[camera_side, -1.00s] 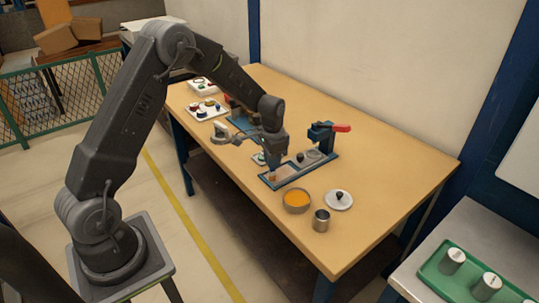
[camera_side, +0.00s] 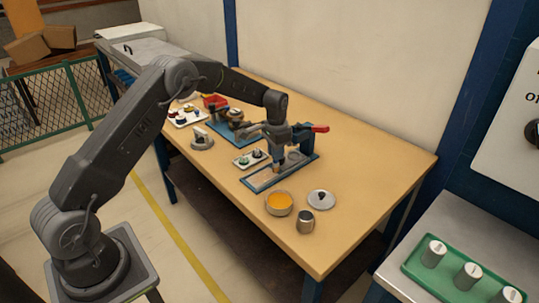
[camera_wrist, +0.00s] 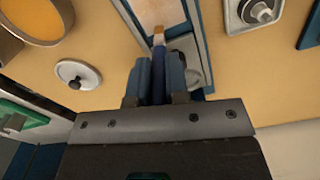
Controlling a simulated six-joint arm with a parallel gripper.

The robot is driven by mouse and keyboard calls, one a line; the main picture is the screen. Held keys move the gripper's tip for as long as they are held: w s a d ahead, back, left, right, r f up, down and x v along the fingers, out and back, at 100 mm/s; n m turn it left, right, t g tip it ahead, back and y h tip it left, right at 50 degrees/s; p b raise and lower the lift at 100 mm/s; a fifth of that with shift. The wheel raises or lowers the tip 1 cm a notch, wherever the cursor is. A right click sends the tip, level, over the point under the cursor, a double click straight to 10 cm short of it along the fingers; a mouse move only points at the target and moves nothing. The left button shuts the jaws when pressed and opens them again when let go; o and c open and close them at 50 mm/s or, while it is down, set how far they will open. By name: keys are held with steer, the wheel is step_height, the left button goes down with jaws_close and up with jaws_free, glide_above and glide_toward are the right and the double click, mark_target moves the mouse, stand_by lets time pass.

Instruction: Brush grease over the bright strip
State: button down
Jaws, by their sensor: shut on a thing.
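My gripper (camera_side: 277,158) is shut on a brush and points down over the blue-edged fixture (camera_side: 252,187) in the side view. In the wrist view my gripper (camera_wrist: 158,75) holds the brush, whose pale orange tip (camera_wrist: 158,37) shows just beyond the fingers. The tip is over the near part of a pale strip (camera_wrist: 158,12) lying between blue rails. I cannot tell whether the bristles touch the strip. A bowl of orange grease (camera_side: 279,202) stands in front of the fixture; it also shows at the wrist view's upper left (camera_wrist: 38,18).
A round lid with a black knob (camera_side: 321,199) and a metal cup (camera_side: 305,222) stand near the bowl. A red-handled clamp (camera_side: 318,129) rises at the fixture's far end. A small white tray (camera_side: 249,158) lies left of the fixture. The table's right side is clear.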

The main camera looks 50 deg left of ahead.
steer(key=shift+a, duration=0.4)
steer(key=shift+s+a, duration=0.1)
steer(key=shift+s, duration=5)
steer(key=shift+w+a, duration=0.1)
steer(key=shift+a, duration=0.4)
steer(key=shift+w+d, duration=0.1)
steer(key=shift+w, duration=4.8)
steer(key=shift+w+r, duration=0.2)
steer(key=shift+w, duration=0.05)
step_height(320, 180, up, 8)
steer(key=shift+f, duration=0.2)
steer(key=shift+s, duration=0.1)
